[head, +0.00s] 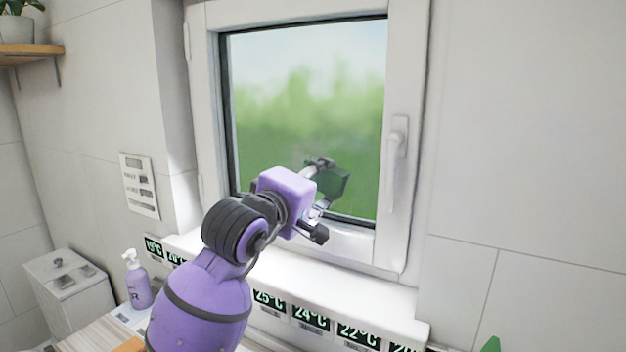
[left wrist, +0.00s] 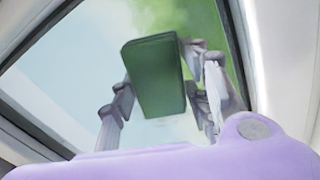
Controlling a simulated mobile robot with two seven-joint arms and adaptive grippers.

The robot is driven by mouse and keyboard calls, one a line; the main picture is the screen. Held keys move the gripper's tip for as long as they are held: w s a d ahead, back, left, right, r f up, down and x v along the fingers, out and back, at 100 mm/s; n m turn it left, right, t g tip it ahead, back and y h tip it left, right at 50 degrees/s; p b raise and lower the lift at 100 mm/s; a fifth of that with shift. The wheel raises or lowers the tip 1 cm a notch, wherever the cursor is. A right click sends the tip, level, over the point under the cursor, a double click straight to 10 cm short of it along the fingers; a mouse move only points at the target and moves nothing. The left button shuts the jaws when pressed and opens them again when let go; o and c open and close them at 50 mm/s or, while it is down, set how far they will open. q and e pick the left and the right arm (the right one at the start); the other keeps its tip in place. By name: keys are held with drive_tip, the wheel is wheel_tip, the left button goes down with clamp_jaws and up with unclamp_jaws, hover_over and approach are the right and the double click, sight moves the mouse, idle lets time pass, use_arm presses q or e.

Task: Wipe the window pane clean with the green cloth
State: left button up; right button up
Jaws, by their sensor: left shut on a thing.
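The window pane (head: 300,100) shows blurred green and pale sky inside a white frame. It also fills much of the left wrist view (left wrist: 60,85). My left gripper (head: 322,185) is at the lower right part of the pane. It is shut on the green cloth (head: 332,183), a dark green folded block that also shows in the left wrist view (left wrist: 154,75). The cloth is close to the glass; I cannot tell whether it touches. Grey fingers stand on both sides of the cloth in the left wrist view. My right gripper is not in view.
The window handle (head: 398,140) sticks out on the right of the frame. Below is a white sill (head: 370,290) with temperature labels along its front. A purple pump bottle (head: 137,280) stands at the lower left. A shelf (head: 30,54) with a plant is at the upper left.

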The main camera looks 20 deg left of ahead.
sight(323, 156)
use_arm(q)
drive_tip(key=shift+d, duration=0.45)
drive_tip(key=shift+r+p, duration=0.45)
drive_tip(key=shift+r, duration=0.7)
drive_tip(key=shift+w+a+f, duration=0.1)
drive_tip(key=shift+a, duration=0.55)
drive_tip(key=shift+w+a+f, duration=0.1)
drive_tip(key=shift+a, duration=0.5)
drive_tip(key=shift+w+a+b, duration=0.2)
drive_tip(key=shift+a+b, duration=0.15)
drive_tip(key=shift+a, duration=1.3)
drive_tip(key=shift+w+a+b, duration=0.2)
drive_tip(key=shift+a+b, duration=0.1)
drive_tip(key=shift+a, duration=1.3)
drive_tip(key=shift+w+a, duration=0.15)
drive_tip(key=shift+a, duration=0.85)
drive_tip(key=shift+r, duration=1.2)
drive_tip(key=shift+s+d+f, duration=0.1)
drive_tip(key=shift+s+d, duration=0.1)
drive_tip(key=shift+d, duration=1.1)
drive_tip(key=shift+s+d+f, duration=0.1)
drive_tip(key=shift+s+d, duration=0.05)
drive_tip(key=shift+d, duration=1.15)
drive_tip(key=shift+s+d, duration=0.2)
drive_tip(key=shift+d, duration=0.7)
drive_tip(key=shift+s+d, duration=0.15)
drive_tip(key=shift+d, duration=0.75)
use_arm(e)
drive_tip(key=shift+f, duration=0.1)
